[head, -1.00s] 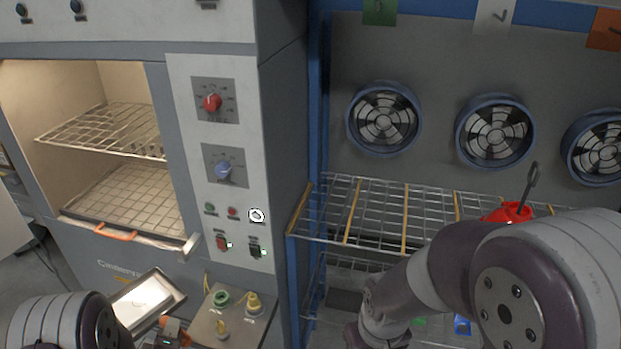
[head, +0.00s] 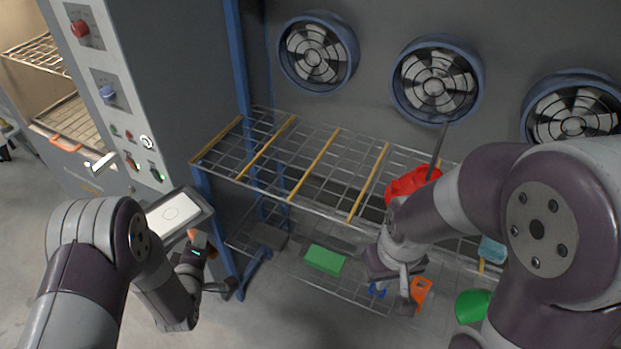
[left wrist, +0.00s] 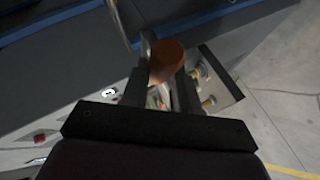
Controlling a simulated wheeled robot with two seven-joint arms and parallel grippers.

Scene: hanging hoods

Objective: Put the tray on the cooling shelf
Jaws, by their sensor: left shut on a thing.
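A grey-rimmed tray (head: 207,213) with a bright white panel on it shows at the left-middle of the head view, tilted, beside the shelf's left post. My left gripper (head: 202,243) is just below it, near an orange-brown piece. In the left wrist view my left gripper (left wrist: 160,88) has its fingers closed at a round orange-brown handle (left wrist: 167,57); the tray's surface cannot be made out there. The cooling shelf (head: 315,150), a wire rack with yellow strips, is right of and beyond the tray. My right gripper (head: 398,285) hangs before the rack; its jaws are unclear.
A red object (head: 405,185) with a dark rod stands on the right of the rack. Below are a green block (head: 324,260), an orange piece (head: 421,292) and a green round item (head: 472,306). Fans (head: 437,80) line the back wall. The rack's left and middle are clear.

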